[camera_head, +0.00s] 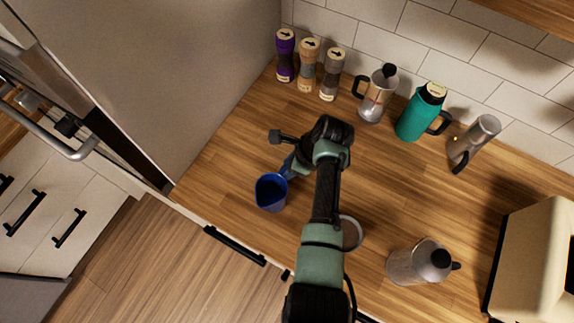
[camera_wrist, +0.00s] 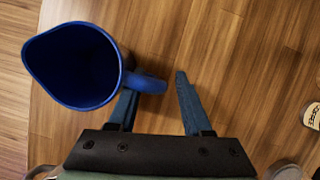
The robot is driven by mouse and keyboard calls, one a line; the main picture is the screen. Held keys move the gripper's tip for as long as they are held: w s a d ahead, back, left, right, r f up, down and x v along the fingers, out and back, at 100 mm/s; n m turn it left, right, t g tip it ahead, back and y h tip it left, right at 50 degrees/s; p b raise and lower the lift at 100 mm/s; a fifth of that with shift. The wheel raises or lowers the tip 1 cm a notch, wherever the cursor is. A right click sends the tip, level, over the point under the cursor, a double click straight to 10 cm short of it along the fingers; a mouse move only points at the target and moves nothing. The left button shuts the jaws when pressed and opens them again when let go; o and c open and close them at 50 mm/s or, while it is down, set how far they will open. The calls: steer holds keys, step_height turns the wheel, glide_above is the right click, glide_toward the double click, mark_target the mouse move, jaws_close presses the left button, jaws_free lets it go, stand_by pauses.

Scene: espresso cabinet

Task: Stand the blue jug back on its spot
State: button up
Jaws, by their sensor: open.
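The blue jug (camera_head: 270,194) stands upright on the wooden counter near its front edge, its open top facing up. In the wrist view the jug (camera_wrist: 72,65) is at upper left, with its handle pointing right. My gripper (camera_wrist: 156,86) is open. Its left finger is by the handle, partly hidden under it; the right finger is apart from the handle, on its right. I cannot tell whether the left finger touches it. In the head view my gripper (camera_head: 288,168) is just beyond the jug, partly hidden by my wrist. No marked spot for the jug is clear.
Three grinders (camera_head: 308,66), a moka pot (camera_head: 376,94), a teal flask (camera_head: 420,114) and a tilted metal pot (camera_head: 474,143) line the back wall. A round dish (camera_head: 351,233) is partly behind my arm. Another pot (camera_head: 416,264) stands front right, near a cream appliance (camera_head: 530,260). Mid-right counter is clear.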

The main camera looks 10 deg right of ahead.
steer(key=v, duration=1.2)
steer(key=w+r+n+t+h, duration=0.3)
steer(key=w+r+n+t, duration=0.3)
steer(key=w+r, duration=0.55)
step_height(320, 180, up, 19)
steer(key=w+a+n+t+h, duration=0.1)
steer(key=w+n+t, duration=0.1)
steer(key=n+t, duration=0.45)
steer(key=s+a+r+n+t, duration=0.2)
steer(key=r+t, duration=0.1)
steer(key=r, duration=0.5)
steer(key=s+a+r+n+t, duration=0.2)
steer(key=s+r+t, duration=0.1)
steer(key=r, duration=0.4)
steer(key=s+a+r+n+t, duration=0.3)
steer(key=s+r+n+t, duration=0.3)
steer(key=s+r, duration=0.8)
step_height(320, 180, up, 2)
steer(key=shift+r+t, duration=0.2)
steer(key=shift+t, duration=0.35)
steer(key=shift+s+f+n, duration=0.1)
steer(key=shift+n, duration=0.15)
step_height(320, 180, down, 5)
steer(key=b, duration=0.5)
steer(key=shift+a, duration=0.1)
